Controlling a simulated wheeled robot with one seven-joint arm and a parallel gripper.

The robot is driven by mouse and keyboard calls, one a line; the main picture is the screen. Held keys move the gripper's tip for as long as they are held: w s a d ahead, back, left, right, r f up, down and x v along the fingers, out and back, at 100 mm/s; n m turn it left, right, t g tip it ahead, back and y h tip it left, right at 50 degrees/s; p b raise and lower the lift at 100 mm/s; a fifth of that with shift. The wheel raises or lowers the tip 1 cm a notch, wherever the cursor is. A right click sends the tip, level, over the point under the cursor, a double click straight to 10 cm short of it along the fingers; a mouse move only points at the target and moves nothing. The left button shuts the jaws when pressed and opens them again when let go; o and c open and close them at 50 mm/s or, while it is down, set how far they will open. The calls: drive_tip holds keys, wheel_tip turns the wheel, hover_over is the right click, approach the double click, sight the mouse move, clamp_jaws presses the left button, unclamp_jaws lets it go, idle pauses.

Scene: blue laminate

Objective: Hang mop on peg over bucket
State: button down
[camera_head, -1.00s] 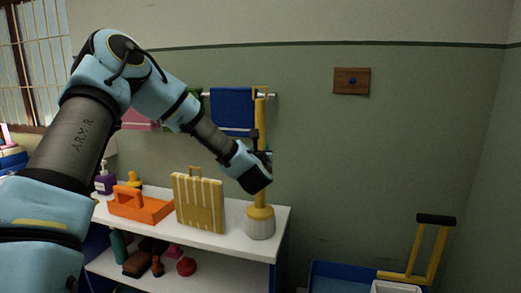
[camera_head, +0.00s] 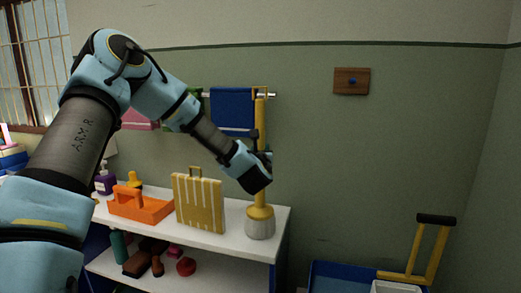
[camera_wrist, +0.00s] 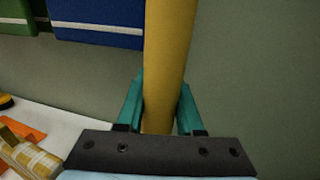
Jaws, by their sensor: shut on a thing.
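The mop (camera_head: 260,222) has a yellow handle and a pale grey head. It stands upright at the right end of the white shelf top, its head at the shelf surface. My gripper (camera_head: 262,164) is shut on the yellow handle; the wrist view shows the handle (camera_wrist: 168,60) between the teal fingers (camera_wrist: 158,108). The peg (camera_head: 352,81) is a small blue knob on a brown wooden plate, high on the wall to the right of the mop. The blue bucket (camera_head: 325,270) stands low at the right, partly cut off by the frame, with a yellow-framed, black-gripped handle (camera_head: 436,219).
Towels, one blue (camera_head: 232,110), hang on a rail behind the mop. The wall between mop and peg is clear.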

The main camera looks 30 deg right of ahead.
drive_tip(key=shift+r, duration=0.1)
wheel_tip(320, 180, up, 5)
drive_tip(key=shift+f+p, duration=0.1)
drive_tip(key=shift+p, duration=0.95)
